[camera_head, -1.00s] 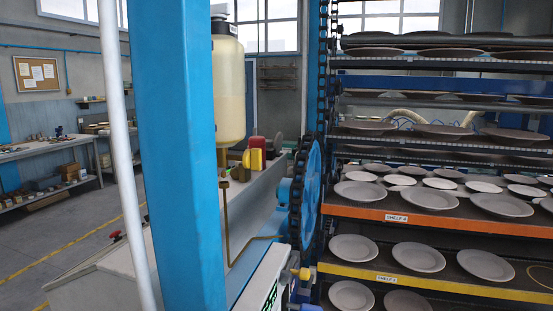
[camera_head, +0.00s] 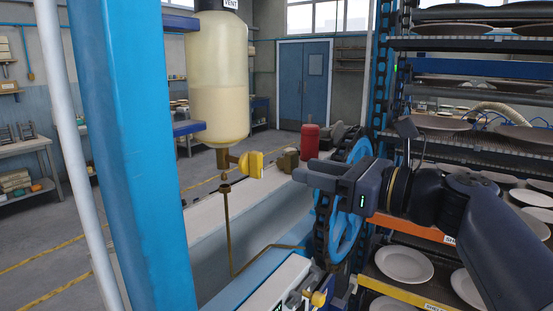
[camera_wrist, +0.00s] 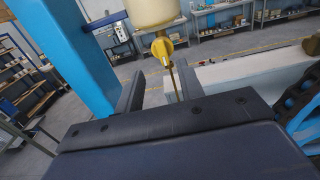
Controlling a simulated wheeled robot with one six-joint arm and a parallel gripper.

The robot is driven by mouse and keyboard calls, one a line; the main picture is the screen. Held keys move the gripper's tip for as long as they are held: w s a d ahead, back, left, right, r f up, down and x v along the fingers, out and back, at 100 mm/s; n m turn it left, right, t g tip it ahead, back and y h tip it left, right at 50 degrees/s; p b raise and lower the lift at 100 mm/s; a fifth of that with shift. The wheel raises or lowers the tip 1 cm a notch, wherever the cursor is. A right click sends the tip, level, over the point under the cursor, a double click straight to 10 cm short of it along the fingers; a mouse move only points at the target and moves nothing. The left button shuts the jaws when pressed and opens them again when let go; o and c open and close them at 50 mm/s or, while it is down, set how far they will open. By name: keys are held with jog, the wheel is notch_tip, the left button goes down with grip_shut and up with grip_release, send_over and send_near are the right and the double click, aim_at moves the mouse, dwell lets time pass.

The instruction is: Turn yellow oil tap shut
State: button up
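The yellow oil tap (camera_head: 251,164) sits on a brass fitting under the cream oil bottle (camera_head: 217,80), left of centre in the head view. A thin brass pipe runs down below it. My gripper (camera_head: 306,174) is to the right of the tap, apart from it, with its fingers pointing left. In the wrist view the tap (camera_wrist: 162,48) is ahead, beyond the fingertips and between their lines. My gripper (camera_wrist: 157,88) is open, with nothing between its two fingers.
A blue post (camera_head: 128,150) stands left of the bottle. A blue chain wheel (camera_head: 350,200) is close behind and below my gripper. A red can (camera_head: 310,139) stands on the pale machine top. Plate shelves (camera_head: 430,235) fill the right side.

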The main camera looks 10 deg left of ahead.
aim_at(261, 160)
jog(key=p+x, duration=0.2)
jog(key=x, duration=0.7)
jog(key=shift+w+a, duration=0.15)
jog(key=shift+a, duration=0.15)
jog(key=shift+f, duration=0.1)
grip_shut()
